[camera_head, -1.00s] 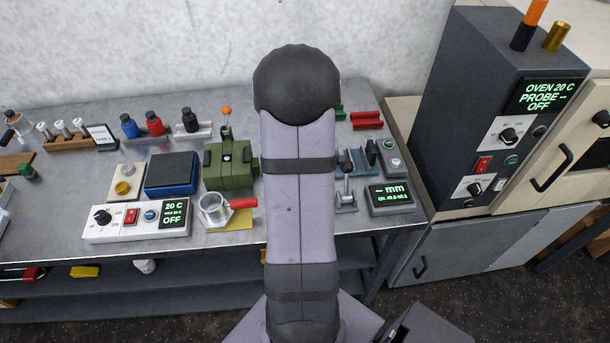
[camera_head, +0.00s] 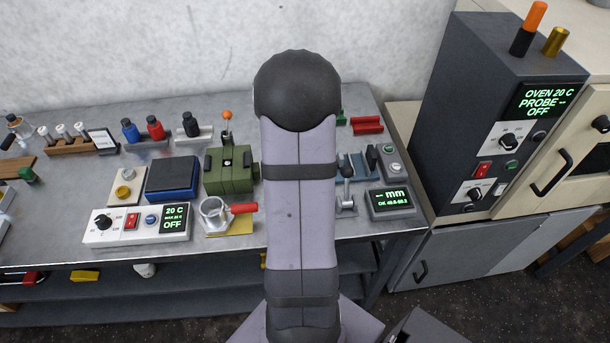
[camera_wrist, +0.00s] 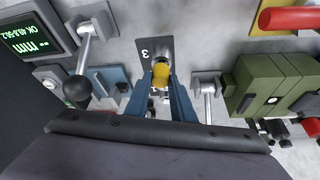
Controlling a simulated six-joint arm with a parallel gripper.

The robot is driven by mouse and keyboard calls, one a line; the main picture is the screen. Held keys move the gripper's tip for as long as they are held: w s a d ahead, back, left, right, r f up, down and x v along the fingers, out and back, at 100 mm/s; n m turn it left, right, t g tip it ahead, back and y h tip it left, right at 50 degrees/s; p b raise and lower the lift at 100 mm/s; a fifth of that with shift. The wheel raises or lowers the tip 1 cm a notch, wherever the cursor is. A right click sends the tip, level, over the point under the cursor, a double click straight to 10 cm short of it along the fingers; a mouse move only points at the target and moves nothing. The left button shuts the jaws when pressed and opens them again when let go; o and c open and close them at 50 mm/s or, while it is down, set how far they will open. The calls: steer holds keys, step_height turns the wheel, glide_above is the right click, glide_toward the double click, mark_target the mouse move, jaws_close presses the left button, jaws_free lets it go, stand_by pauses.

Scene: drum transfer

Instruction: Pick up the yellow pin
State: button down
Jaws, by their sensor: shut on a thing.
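The yellow pin (camera_wrist: 160,74) shows in the wrist view as a short yellow cylinder between the two blue fingers of my gripper (camera_wrist: 160,84). My gripper is shut on it. The pin is at a grey plate marked 3 (camera_wrist: 154,48); I cannot tell whether it is seated there or lifted clear. In the head view my own arm hides the gripper and the pin.
A green block fixture (camera_wrist: 268,84) stands right of the gripper. A lever with a black ball (camera_wrist: 82,66) and a display box (camera_wrist: 30,38) stand left. The bench top (camera_head: 70,195) is crowded. A dark oven (camera_head: 490,95) stands at right.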

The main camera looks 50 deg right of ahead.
step_height(320, 180, up, 9)
steer(key=p, duration=0.3)
steer(key=w+d+p, duration=0.1)
steer(key=w+d, duration=0.3)
steer(key=shift+r, duration=0.1)
stand_by(0.5)
steer(key=shift+a+f+b, duration=0.1)
steer(key=shift+f+b, duration=1.85)
steer(key=shift+f, duration=0.9)
steer(key=shift+f+b, duration=2)
steer(key=shift+f, duration=0.15)
stand_by(1.3)
